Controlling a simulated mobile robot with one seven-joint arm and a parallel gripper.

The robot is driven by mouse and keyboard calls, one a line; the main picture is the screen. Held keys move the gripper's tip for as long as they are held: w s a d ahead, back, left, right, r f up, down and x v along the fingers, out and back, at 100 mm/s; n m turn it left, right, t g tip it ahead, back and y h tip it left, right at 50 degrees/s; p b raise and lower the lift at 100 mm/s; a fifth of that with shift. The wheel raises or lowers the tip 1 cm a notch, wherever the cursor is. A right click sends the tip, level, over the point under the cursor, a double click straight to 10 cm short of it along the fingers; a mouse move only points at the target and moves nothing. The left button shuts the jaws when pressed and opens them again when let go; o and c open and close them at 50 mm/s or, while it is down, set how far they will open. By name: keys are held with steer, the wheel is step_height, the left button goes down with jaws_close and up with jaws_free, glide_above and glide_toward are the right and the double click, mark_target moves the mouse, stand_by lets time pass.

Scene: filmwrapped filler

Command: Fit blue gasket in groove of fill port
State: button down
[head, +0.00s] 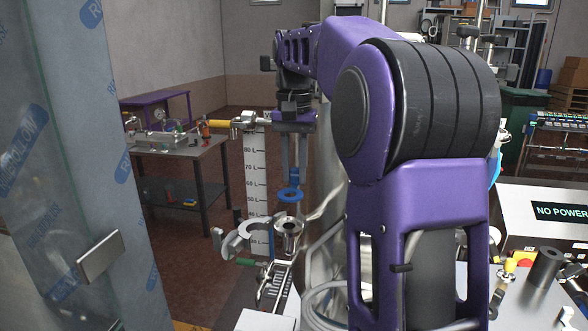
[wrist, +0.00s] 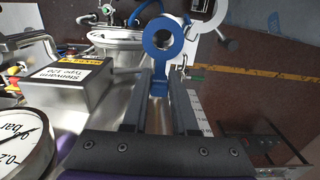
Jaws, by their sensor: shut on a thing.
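The blue gasket (head: 289,195) is a flat ring with a tab. My gripper (head: 292,168) points down and is shut on the tab; the ring hangs below the fingertips. In the wrist view, the gasket ring (wrist: 150,46) extends beyond my gripper (wrist: 160,80), with its tab between the fingers. The fill port (head: 289,228) is a round metal mouth with a dark opening. In the head view it sits just below the gasket, with a visible gap between them. I cannot tell how well they line up in depth. The groove is too small to make out.
An open pale clamp (head: 254,230) curves out left of the port. A white level scale (head: 255,170) stands behind. The wrist view shows a labelled metal box (wrist: 70,82) and a pressure gauge (wrist: 22,140) at left. A film-wrapped panel (head: 75,170) stands at the left.

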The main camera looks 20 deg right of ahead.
mark_target(292, 184)
steer(key=shift+w+f+b, duration=0.2)
steer(key=shift+f+b, duration=1.1)
steer(key=shift+f, duration=0.95)
steer(key=shift+a, duration=0.15)
steer(key=shift+r+p, duration=0.1)
steer(key=shift+p, duration=0.45)
steer(key=shift+f, duration=0.2)
steer(key=shift+s+f, duration=0.1)
steer(key=shift+f, duration=0.45)
steer(key=shift+f, duration=0.1)
steer(key=shift+f+b, duration=0.3)
steer(key=shift+f, duration=0.05)
